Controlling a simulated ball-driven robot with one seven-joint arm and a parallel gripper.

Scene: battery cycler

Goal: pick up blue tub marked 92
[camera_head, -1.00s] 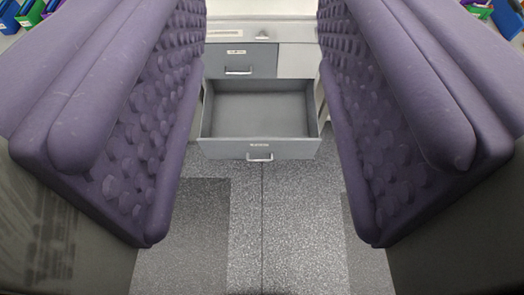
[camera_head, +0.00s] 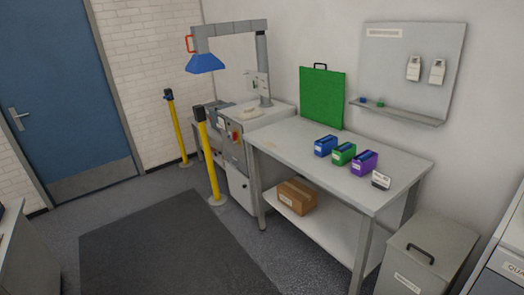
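A blue tub (camera_head: 325,146) sits upright at the far left of a row of tubs on the grey workbench (camera_head: 290,160). A pale label shows on its front, but it is too small to read, so I cannot tell if it says 92. A green tub (camera_head: 344,154) and a purple tub (camera_head: 364,162) stand beside it to the right. My gripper is not in the frame now, so its state and its distance from the tubs do not show.
A small white device (camera_head: 381,181) sits right of the tubs. A green board (camera_head: 322,97) stands behind them. A brown box (camera_head: 297,196) lies on the lower shelf. Yellow posts (camera_head: 209,165) and a grey bin (camera_head: 425,255) flank the bench. The dark floor mat (camera_head: 165,250) is clear.

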